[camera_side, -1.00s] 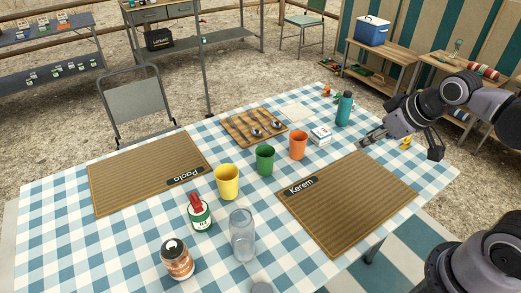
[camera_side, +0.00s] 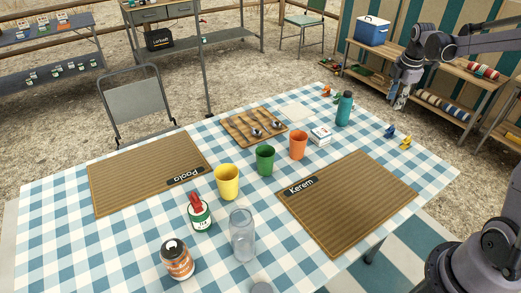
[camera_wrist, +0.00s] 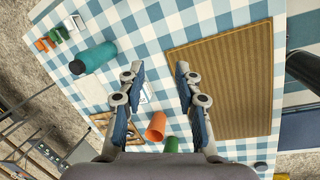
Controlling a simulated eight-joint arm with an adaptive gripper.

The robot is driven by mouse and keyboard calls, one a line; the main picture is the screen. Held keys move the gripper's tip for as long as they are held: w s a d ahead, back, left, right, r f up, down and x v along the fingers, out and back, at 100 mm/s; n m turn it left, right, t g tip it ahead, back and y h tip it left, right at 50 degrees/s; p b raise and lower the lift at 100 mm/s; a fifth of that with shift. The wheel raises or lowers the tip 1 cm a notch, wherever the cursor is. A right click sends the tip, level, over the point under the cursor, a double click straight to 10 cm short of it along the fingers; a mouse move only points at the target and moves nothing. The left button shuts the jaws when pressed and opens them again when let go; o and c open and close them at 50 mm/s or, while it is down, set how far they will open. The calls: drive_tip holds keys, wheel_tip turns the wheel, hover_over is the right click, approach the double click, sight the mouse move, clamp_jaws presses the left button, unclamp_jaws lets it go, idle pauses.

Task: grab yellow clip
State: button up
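The yellow clip (camera_side: 405,143) lies on the checked tablecloth near the table's right edge in the side view. A blue clip (camera_side: 390,131) lies just behind and left of it. My gripper (camera_side: 401,100) hangs in the air above and behind these clips, at the table's far right side. In the wrist view my gripper (camera_wrist: 158,72) is open, its two fingers well apart with nothing held between them. I cannot make out the yellow clip in the wrist view. An orange clip (camera_side: 326,90) and a green clip (camera_side: 337,97) lie at the far corner.
A teal bottle (camera_side: 344,108) stands near the far edge, also in the wrist view (camera_wrist: 93,58). Orange (camera_side: 298,145), green (camera_side: 265,160) and yellow (camera_side: 227,182) cups stand mid-table.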

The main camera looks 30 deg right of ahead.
drive_tip(key=s+d+f+n, duration=0.1)
drive_tip(key=d+f, duration=0.2)
drive_tip(key=d, duration=0.1)
drive_tip(key=s+d+f+n+g, duration=0.1)
drive_tip(key=d+f+n, duration=0.1)
drive_tip(key=d, duration=0.3)
drive_tip(key=s+d+f+n, duration=0.1)
drive_tip(key=d+f, duration=0.3)
drive_tip(key=f, duration=0.1)
drive_tip(key=shift+s+d+f+n+g+y, duration=0.1)
drive_tip(key=shift+s+d+n+g+y, duration=0.1)
drive_tip(key=shift+n+g+y, duration=0.15)
hover_over(408, 138)
drive_tip(key=f, duration=0.4)
drive_tip(key=shift+w+d+f, duration=0.15)
drive_tip(key=shift+w+d, duration=0.05)
drive_tip(key=shift+d, duration=0.1)
drive_tip(key=shift+d+f, duration=0.1)
drive_tip(key=shift+f, duration=3)
drive_tip(key=c, duration=0.7)
